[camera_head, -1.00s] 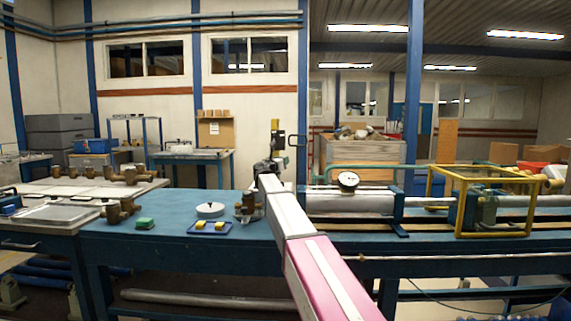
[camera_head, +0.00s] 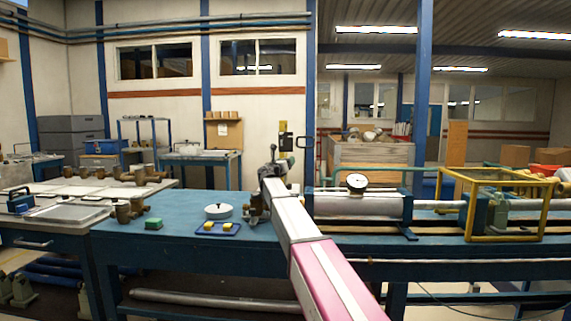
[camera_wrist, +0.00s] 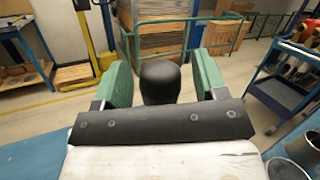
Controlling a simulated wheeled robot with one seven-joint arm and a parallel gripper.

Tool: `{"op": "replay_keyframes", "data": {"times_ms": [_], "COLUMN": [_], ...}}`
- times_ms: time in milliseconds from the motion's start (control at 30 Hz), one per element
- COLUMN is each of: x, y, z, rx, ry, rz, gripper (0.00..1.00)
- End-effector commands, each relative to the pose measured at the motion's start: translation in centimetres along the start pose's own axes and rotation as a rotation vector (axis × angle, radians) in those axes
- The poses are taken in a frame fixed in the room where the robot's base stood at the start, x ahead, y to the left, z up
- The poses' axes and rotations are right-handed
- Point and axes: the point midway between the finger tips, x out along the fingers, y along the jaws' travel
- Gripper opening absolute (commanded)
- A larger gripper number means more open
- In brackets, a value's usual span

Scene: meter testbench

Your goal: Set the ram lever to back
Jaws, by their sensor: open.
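A black rounded knob (camera_wrist: 160,82), which looks like the top of the ram lever, shows in the wrist view. It stands between my gripper's two green fingers (camera_wrist: 160,88), with a gap visible on each side. My gripper is open around it and not clamped on it. The lever's shaft and base are hidden behind my gripper's dark palm. In the head view, my arm reaches to the blue bench, and its end (camera_head: 270,172) is small and dark there. I cannot clearly separate lever from gripper in that view.
The blue bench (camera_head: 180,240) carries a blue tray with yellow pieces (camera_head: 218,228), a white round dish (camera_head: 218,211) and a green block (camera_head: 153,224). A grey cylinder with a gauge (camera_head: 357,183) and a yellow frame (camera_head: 495,238) stand to the right of my arm.

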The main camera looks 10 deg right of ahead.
Motion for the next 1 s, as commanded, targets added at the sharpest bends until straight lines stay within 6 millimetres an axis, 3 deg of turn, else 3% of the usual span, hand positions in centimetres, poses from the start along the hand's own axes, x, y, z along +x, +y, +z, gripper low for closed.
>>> {"op": "replay_keyframes", "data": {"times_ms": [167,333,700,1000], "x": [0.3,0.7,-5.0,-7.8], "y": [-0.3,-0.9,0.4,1.1], "z": [1.4,4.3,9.9,13.1], "rx": [0.001,0.002,0.001,0.000], "ry": [0.000,-0.001,-0.001,0.000], "rz": [0.000,0.000,0.001,0.001], "gripper": [0.65,0.65,0.65,0.65]}}
